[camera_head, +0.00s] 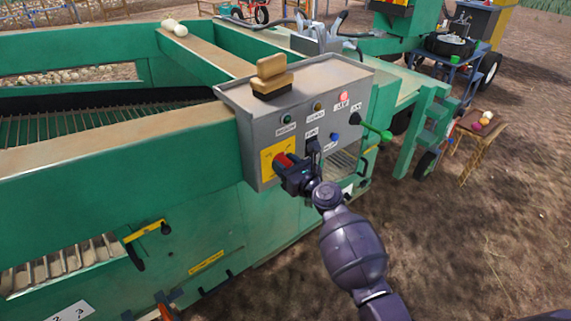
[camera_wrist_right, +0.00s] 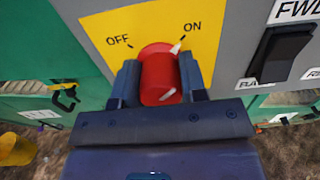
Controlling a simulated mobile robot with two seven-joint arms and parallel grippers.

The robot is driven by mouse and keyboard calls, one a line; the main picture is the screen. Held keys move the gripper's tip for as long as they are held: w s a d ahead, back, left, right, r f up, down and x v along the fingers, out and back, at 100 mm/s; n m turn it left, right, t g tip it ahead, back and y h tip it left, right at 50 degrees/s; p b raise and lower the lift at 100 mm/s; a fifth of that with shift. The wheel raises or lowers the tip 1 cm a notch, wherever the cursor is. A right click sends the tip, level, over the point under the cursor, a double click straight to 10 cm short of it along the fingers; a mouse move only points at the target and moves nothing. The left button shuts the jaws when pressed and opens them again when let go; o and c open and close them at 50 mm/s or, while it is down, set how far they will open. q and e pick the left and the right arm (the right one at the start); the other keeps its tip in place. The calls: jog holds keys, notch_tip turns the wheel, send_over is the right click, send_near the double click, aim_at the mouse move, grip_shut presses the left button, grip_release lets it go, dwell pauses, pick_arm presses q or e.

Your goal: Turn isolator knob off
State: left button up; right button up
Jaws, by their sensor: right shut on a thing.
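The red isolator knob (camera_wrist_right: 160,80) sits on a yellow plate (camera_wrist_right: 120,28) marked OFF at left and ON at right. Its white pointer mark points toward ON. My right gripper (camera_wrist_right: 160,88) is shut on the knob, one finger on each side. In the head view the red knob (camera_head: 284,161) shows at the lower left of the grey control box (camera_head: 225,95), with the right gripper (camera_head: 290,168) at it. The left gripper is not in view.
A brush (camera_head: 270,70) stands on top of the box. Buttons, a black FWD switch (camera_wrist_right: 280,52) and a green-tipped lever (camera_head: 375,132) are close to the right of the knob. Green machine framing (camera_head: 190,225) surrounds the box. Open dirt ground (camera_head: 480,240) lies to the right.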

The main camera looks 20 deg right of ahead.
jog(key=n, duration=0.4)
jog(key=shift+n, duration=0.3)
jog(key=n+b, duration=0.1)
jog(key=n, duration=0.3)
jog(key=shift+a+f+n, duration=0.1)
jog(key=shift+n, duration=0.2)
jog(key=n, duration=0.4)
jog(key=shift+n, duration=0.3)
jog(key=shift+a+n, duration=0.1)
jog(key=shift+n, duration=2)
jog(key=o, duration=0.9)
jog(key=shift+s, duration=0.1)
